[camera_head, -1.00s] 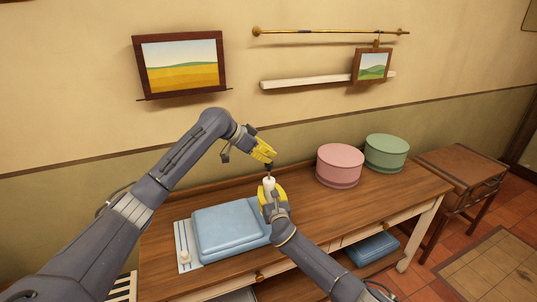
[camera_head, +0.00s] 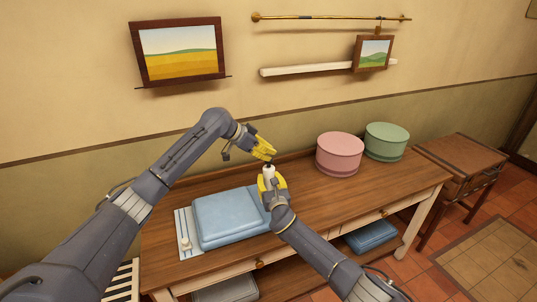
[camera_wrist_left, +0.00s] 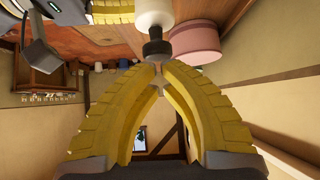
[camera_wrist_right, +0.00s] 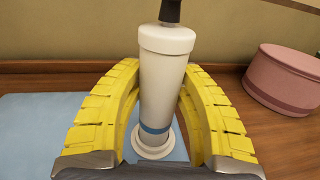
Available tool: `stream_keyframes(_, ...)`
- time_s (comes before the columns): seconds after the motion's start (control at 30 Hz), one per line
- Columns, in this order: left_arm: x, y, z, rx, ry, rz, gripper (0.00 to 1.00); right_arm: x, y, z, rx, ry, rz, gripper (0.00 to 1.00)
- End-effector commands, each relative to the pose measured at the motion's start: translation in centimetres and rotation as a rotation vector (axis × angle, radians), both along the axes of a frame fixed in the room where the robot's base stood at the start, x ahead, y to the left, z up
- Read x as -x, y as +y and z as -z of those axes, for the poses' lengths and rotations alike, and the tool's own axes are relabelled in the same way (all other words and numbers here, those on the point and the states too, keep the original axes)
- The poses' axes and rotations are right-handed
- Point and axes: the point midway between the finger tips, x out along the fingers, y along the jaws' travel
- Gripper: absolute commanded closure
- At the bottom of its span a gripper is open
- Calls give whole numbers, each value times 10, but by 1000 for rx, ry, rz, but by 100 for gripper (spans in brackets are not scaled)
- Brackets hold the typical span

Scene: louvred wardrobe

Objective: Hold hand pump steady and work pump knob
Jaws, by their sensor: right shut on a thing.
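The hand pump is a white cylinder with a blue band near its base and a black knob on top. It stands upright in the right wrist view (camera_wrist_right: 165,90) and in the head view (camera_head: 268,173). My right gripper (camera_head: 268,188) is shut around its body. My left gripper (camera_head: 264,154) is above the pump. In the left wrist view its yellow fingertips are together right at the black knob (camera_wrist_left: 155,47), with no clear grip around it. Whether they touch the knob is hard to tell.
A folded blue cloth (camera_head: 230,215) lies on the wooden table (camera_head: 320,205), left of the pump. A pink round box (camera_head: 339,154) and a green one (camera_head: 386,142) stand to the right. Pictures and a brass rail (camera_head: 330,17) are on the wall behind.

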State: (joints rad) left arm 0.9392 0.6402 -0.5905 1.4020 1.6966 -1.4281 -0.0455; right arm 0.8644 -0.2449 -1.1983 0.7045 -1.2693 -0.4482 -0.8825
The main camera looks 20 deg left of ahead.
Motion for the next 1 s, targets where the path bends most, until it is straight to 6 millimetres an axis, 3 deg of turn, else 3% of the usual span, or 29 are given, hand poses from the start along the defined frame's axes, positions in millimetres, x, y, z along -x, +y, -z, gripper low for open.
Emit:
stream_keyframes(0.2, 1, 2, -36, -3, -4, -1, 100, 0, 0, 0, 0, 0, 0, 96)
stream_keyframes(0.5, 30, 34, -72, -3, -2, -1, 100, 0, 0, 0, 0, 0, 0, 96)
stream_keyframes(0.7, 44, 48, -89, -2, 0, -1, 100, 0, 0, 0, 0, 0, 0, 96)
stream_keyframes(1.0, 52, 56, -99, -1, 0, 1, 100, 0, 0, 0, 0, 0, 0, 96)
